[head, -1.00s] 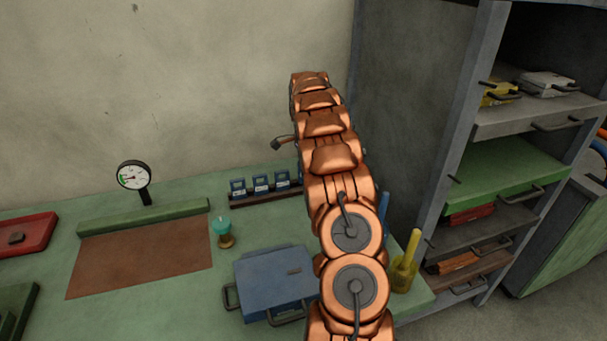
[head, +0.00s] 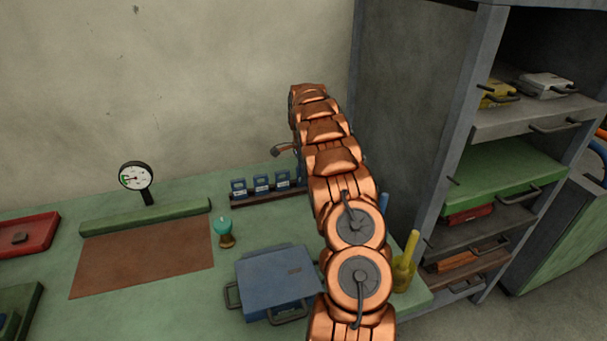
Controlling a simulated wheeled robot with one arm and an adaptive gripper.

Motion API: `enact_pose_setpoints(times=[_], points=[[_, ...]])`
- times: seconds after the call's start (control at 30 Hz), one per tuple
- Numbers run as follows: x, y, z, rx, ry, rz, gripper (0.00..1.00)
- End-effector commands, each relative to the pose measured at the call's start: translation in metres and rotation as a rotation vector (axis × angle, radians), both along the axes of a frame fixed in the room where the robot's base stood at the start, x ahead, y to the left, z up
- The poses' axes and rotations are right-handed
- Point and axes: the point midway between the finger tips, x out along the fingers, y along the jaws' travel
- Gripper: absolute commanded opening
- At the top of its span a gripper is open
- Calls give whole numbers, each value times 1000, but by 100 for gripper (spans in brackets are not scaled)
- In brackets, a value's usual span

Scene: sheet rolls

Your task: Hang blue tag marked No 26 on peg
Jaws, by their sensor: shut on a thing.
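Three small blue tags with pale labels stand in a row in a dark rack (head: 262,197) at the back of the green bench: a left one (head: 238,187), a middle one (head: 262,184) and a right one (head: 283,180). Their markings are too small to read, so I cannot tell which is No 26. My copper-coloured arm reaches away over the bench, right of these tags, and covers the rack's right end. My gripper is hidden behind the arm, along with whatever it holds. I cannot make out a peg.
A blue case (head: 275,279) lies in front of the rack, with a teal-topped stamp (head: 223,229) at its left. A dial gauge (head: 135,177) stands behind a brown mat (head: 145,258). A yellow holder (head: 404,274) and grey shelving (head: 430,130) stand right of my arm.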

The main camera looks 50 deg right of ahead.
Motion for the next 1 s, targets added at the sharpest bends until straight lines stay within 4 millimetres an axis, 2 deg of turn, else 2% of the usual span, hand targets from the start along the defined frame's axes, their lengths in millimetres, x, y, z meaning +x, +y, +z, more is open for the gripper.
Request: enact_pose_setpoints(times=[0.4, 0.43, 0.67, 1.0], points=[[0, 0, -5, -1, 0, 1, 0], [0, 0, -5, -1, 0, 1, 17], [0, 0, -4, -1, 0, 0, 40], [0, 0, -4, 0, 1, 0, 41]])
